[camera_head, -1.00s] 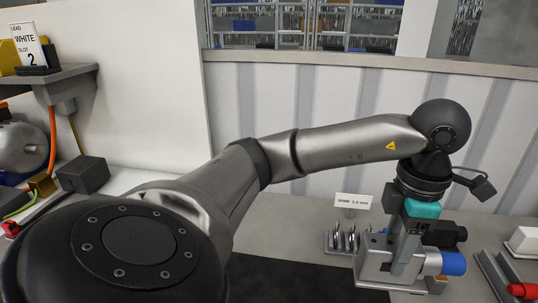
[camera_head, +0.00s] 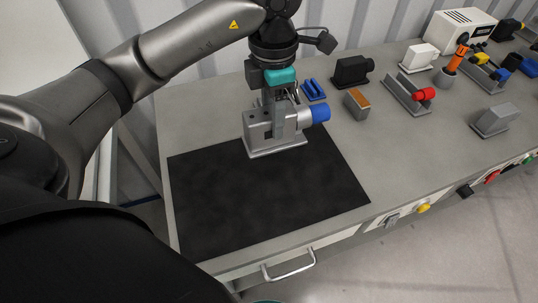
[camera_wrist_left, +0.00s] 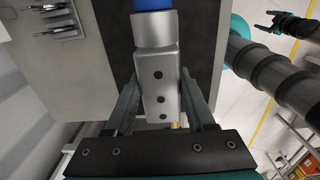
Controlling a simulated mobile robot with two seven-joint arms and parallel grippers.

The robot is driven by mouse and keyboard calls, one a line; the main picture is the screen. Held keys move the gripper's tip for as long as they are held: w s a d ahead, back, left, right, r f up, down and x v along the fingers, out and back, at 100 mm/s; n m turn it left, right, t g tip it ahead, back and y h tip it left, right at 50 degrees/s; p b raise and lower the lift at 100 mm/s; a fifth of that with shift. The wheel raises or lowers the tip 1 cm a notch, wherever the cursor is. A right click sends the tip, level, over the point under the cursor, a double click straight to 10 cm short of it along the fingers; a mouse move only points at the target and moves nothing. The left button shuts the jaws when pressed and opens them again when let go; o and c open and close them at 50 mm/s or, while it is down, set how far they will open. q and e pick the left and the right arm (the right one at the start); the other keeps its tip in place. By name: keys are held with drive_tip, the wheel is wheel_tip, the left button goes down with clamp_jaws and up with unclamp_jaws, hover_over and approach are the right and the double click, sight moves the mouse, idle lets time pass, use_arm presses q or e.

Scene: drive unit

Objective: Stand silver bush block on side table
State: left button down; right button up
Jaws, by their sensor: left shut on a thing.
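The silver bush block (camera_head: 258,124) is a grey metal block with a flat foot and a blue round end (camera_head: 320,111). It appears at the back edge of the black mat; I cannot tell if it touches the table. My left gripper (camera_head: 277,126) points down and is shut on the block, one finger across its near face. In the left wrist view the block (camera_wrist_left: 157,75) lies between the two fingers, blue end at the top. A small dark claw shape (camera_wrist_left: 284,22) there looks like my right gripper; its jaws are unclear.
The black mat (camera_head: 265,195) is clear in front of the block. Right of it stand a blue holder (camera_head: 314,90), a black block (camera_head: 351,71), an orange-topped block (camera_head: 356,104) and a rack with a red cylinder (camera_head: 409,95). A drawer handle (camera_head: 289,266) is at the front edge.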

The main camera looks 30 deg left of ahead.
use_arm(q)
wheel_tip(320, 180, down, 13)
drive_tip(key=shift+r+b, duration=0.1)
drive_tip(key=shift+b, duration=0.85)
drive_tip(key=shift+f, duration=0.25)
drive_tip(key=shift+c, duration=1.2)
unclamp_jaws()
drive_tip(key=shift+r, duration=0.15)
drive_tip(key=shift+r, duration=0.35)
wheel_tip(320, 180, up, 11)
drive_tip(key=shift+r+p, duration=0.2)
drive_tip(key=shift+p, duration=0.75)
